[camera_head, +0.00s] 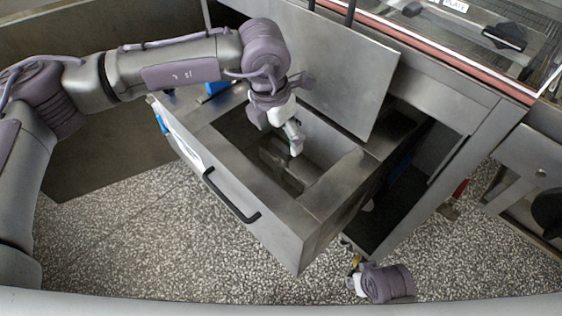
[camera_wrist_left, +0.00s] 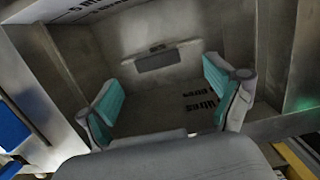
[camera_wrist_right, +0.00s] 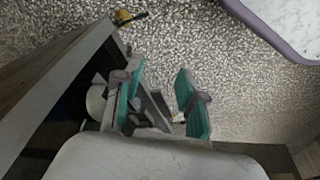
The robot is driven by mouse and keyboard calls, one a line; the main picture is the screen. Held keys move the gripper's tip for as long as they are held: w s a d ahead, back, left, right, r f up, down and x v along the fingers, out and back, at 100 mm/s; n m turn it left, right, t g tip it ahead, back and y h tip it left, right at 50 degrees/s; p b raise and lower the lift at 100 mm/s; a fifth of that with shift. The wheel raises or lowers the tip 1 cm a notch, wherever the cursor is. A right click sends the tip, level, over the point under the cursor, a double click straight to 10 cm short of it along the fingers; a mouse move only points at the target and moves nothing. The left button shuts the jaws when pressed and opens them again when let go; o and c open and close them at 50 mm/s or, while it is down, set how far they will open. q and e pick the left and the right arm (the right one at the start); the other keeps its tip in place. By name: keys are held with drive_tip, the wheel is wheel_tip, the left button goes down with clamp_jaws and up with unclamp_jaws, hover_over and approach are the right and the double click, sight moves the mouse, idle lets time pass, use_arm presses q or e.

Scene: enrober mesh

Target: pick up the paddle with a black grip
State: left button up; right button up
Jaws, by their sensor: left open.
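My left gripper (camera_head: 292,130) is open and points down into the open metal drawer (camera_head: 300,232). In the left wrist view its teal-padded fingers (camera_wrist_left: 168,98) stand apart with nothing between them, over the drawer's inside, where dark printed lettering and a small grey plate (camera_wrist_left: 160,60) show. My right gripper (camera_head: 356,277) is low at the front, beside the cabinet, and only partly seen. In the right wrist view its fingers (camera_wrist_right: 163,98) are apart above the speckled floor, with no held object visible.
The drawer has a black bar handle (camera_head: 232,200). A tilted metal panel (camera_head: 338,72) stands behind it. A dark opening (camera_head: 385,205) lies to its right. A glass-topped machine (camera_head: 490,35) is at the upper right. A small yellow and black item (camera_wrist_right: 125,17) shows in the right wrist view.

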sight(281, 146)
use_arm(q)
drive_tip(key=f, duration=0.4)
drive_tip(key=shift+w+d+f, duration=0.2)
drive_tip(key=shift+w+f, duration=0.1)
drive_tip(key=shift+w, duration=0.1)
drive_tip(key=shift+w+f, duration=0.1)
drive_tip(key=shift+f, duration=0.3)
drive_tip(key=shift+r, duration=0.1)
drive_tip(key=c, duration=1.1)
use_arm(e)
drive_tip(key=shift+r, duration=0.7)
